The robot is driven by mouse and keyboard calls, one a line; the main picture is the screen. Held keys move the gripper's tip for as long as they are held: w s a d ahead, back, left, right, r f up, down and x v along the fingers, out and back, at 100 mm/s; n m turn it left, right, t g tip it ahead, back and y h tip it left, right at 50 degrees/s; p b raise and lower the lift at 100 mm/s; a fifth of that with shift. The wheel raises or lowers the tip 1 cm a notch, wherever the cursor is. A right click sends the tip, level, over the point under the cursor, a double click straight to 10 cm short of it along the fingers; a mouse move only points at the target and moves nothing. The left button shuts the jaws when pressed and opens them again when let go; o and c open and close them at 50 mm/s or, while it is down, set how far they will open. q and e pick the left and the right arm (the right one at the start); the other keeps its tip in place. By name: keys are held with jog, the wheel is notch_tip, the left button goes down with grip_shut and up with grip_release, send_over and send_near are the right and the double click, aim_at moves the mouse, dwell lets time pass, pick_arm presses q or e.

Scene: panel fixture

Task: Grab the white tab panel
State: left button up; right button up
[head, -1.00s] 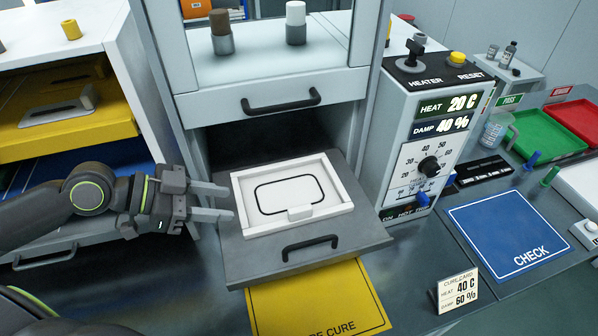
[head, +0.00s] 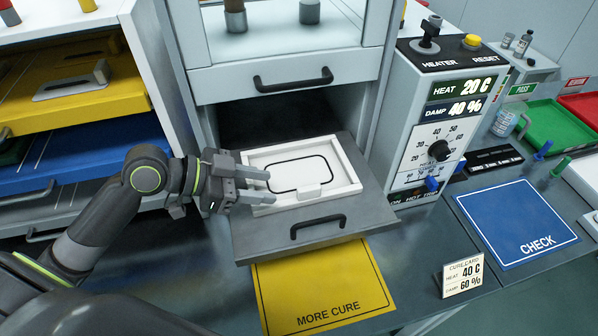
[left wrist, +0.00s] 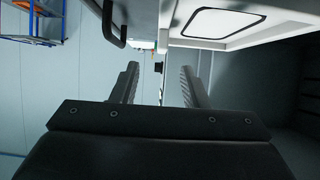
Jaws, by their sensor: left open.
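The white tab panel (head: 300,174) is a white framed rectangle with a black rounded outline and a small raised tab (head: 309,190) at its front edge. It lies on the pulled-out grey drawer (head: 350,228). My left gripper (head: 268,184) is open, with its fingertips over the panel's left edge in the head view. I cannot tell whether they touch it. In the left wrist view the open fingers (left wrist: 158,85) have nothing between them, and the panel (left wrist: 222,22) shows beyond them at the top. My right gripper is not in view.
A heater control box (head: 440,120) stands right of the drawer. A yellow MORE CURE mat (head: 325,290) lies below it. A blue CHECK mat (head: 515,220), a cure card (head: 462,275) and a green tray (head: 560,125) are at the right. Yellow and blue shelves fill the left cabinet.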

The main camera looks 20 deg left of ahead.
aim_at(307, 187)
pick_arm(q)
jog(key=shift+x, duration=1.1)
jog(key=shift+p+x, duration=0.35)
jog(key=shift+x, duration=1.3)
jog(key=shift+w+d, duration=0.25)
jog(key=p+x, duration=0.2)
jog(key=x, duration=0.1)
jog(key=shift+w+d+r, duration=0.2)
jog(key=shift+w+d, duration=0.05)
jog(key=shift+w, duration=0.15)
jog(key=shift+w+d+f, duration=0.25)
jog(key=shift+d+f, duration=0.1)
grip_shut()
